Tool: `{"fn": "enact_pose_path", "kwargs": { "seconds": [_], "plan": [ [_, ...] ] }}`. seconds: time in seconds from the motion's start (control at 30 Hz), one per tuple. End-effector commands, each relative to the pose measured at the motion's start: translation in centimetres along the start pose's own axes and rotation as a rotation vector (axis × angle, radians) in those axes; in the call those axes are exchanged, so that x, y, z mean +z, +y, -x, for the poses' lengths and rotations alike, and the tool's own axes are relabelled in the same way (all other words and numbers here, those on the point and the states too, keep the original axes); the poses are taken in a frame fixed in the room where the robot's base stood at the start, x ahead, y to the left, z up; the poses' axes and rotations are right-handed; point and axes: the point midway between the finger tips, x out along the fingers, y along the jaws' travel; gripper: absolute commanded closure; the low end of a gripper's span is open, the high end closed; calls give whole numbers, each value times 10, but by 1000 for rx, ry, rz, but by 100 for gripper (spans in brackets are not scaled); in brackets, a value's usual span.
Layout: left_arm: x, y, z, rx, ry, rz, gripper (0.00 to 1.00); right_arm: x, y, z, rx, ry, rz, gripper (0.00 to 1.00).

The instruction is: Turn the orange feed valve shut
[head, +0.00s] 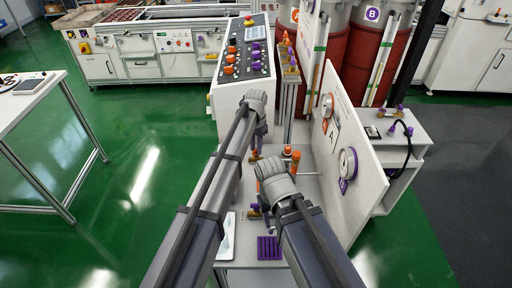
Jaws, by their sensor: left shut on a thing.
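The orange feed valve (255,154) shows as a small orange piece low on the bench, beside the upright white panel. My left gripper (260,141) points down right over it and is shut on it. The fingers and the wrist cover most of the valve, so its handle angle is hard to tell. My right gripper (267,212) is nearer, low over the bench by small purple and brass fittings. Its own wrist hides its fingers, so its opening does not show.
An orange-topped fitting (288,151) stands just right of the valve. The white panel (345,150) with round dials closes off the right side. A control box (244,60) with orange and purple knobs stands behind. A purple ribbed block (268,248) lies at the bench front.

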Motion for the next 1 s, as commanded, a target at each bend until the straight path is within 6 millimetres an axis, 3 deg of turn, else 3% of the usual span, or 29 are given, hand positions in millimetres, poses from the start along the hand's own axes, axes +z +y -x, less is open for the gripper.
{"fn": "enact_pose_path", "kwargs": {
  "seconds": [0.5, 1.0],
  "plan": [
    [0, 0, 0, 0, 0, 455, 100, 0, 0, 0, 0, 0, 0, 50],
    [0, 0, 0, 0, 0, 679, 100, 0, 0, 0, 0, 0, 0, 50]
  ]
}}
